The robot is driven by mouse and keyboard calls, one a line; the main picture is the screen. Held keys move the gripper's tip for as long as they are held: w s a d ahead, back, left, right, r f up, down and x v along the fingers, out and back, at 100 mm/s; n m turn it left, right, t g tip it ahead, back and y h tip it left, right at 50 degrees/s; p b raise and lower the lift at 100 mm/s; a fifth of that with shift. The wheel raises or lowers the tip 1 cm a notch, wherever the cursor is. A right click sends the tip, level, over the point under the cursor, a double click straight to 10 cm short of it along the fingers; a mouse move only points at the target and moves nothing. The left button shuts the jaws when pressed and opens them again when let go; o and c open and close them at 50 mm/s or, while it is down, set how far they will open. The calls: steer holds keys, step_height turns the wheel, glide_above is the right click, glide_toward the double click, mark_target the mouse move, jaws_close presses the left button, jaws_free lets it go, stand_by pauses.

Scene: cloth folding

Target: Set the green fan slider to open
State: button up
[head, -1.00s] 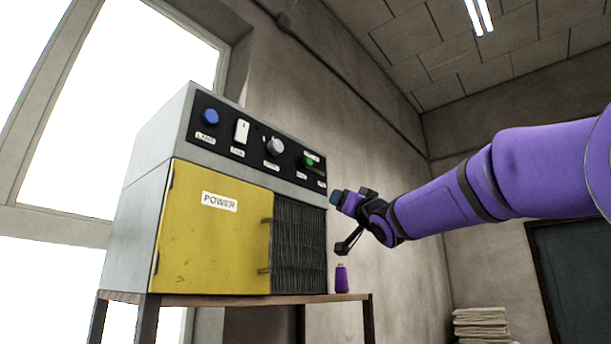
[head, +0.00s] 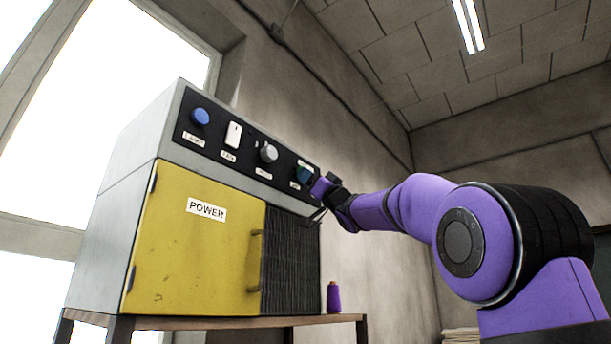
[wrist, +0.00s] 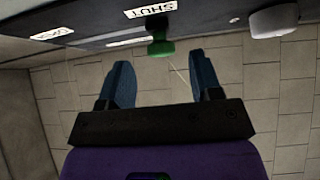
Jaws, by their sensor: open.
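The green fan slider (wrist: 160,46) sticks out of the dark panel beside the SHUT label (wrist: 150,10) in the wrist view. Another white label (wrist: 52,34), hard to read, is farther left along the panel there. My gripper (wrist: 161,76) is open and empty. Its two blue fingers point at the panel, one on each side of the slider's line, with the slider just beyond their tips. In the head view my gripper (head: 311,183) is at the panel's right end and partly covers the green slider (head: 303,165).
The panel also has a grey knob (head: 268,153), a white switch (head: 233,134) and a blue button (head: 200,116). Below are a yellow POWER door (head: 195,250) and a dark grille.

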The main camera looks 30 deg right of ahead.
steer(key=shift+x, duration=1.55)
jaws_close()
